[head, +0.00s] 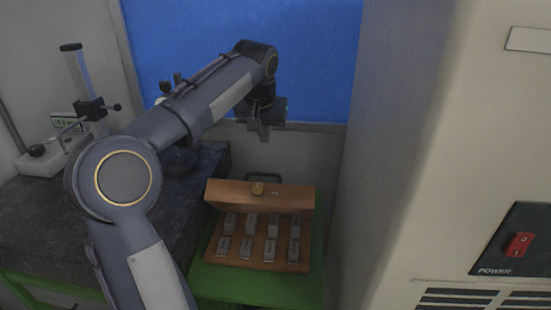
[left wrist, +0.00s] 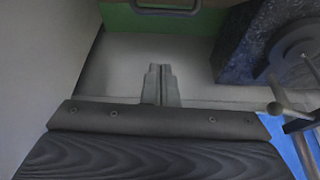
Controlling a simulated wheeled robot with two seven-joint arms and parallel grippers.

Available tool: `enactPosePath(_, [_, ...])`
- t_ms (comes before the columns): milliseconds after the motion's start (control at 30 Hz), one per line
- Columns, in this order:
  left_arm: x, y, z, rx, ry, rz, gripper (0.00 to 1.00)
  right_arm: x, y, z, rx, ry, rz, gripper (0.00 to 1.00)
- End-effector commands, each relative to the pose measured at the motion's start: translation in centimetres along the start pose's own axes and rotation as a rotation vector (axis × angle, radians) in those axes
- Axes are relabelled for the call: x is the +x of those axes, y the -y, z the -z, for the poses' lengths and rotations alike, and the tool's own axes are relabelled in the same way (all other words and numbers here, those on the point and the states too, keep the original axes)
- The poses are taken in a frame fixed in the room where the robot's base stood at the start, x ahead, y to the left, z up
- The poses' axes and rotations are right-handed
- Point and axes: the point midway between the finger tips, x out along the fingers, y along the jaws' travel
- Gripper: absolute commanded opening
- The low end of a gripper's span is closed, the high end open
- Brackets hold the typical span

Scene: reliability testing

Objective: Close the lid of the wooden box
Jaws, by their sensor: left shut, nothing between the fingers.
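The wooden box (head: 225,255) sits on the green stand in the head view, with several grey metal blocks in rows inside. My left gripper (head: 264,137) is shut and empty, pointing down. In the picture it is above the lid and apart from it, toward the wall. Its closed fingers also show in the left wrist view (left wrist: 160,85), over pale floor. My right gripper is not in view.
A dark stone slab (head: 40,225) with a measuring stand (head: 80,85) is on the left. A large pale machine (head: 430,150) with a red power switch stands close on the right. A blue panel (head: 320,60) is behind.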

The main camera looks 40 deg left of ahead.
Motion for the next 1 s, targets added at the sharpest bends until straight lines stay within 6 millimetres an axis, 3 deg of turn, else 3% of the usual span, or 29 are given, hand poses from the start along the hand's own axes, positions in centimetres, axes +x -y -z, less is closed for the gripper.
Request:
enactPosePath(267, [2.2, 0.6, 0.8, -0.024, 0.005, 0.006, 0.0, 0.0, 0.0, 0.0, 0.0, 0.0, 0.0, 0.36])
enactPosePath(667, [10.5, 0.6, 0.8, -0.022, 0.005, 0.004, 0.0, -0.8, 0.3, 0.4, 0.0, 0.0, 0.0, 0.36])
enactPosePath(800, [9.4, 0.7, -1.3, -0.024, 0.0, 0.007, 0.0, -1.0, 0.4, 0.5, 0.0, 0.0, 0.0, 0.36])
enactPosePath(1000, [8.9, 0.6, -2.7, -0.024, -0.001, 0.006, 0.0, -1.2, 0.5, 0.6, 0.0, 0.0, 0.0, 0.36])
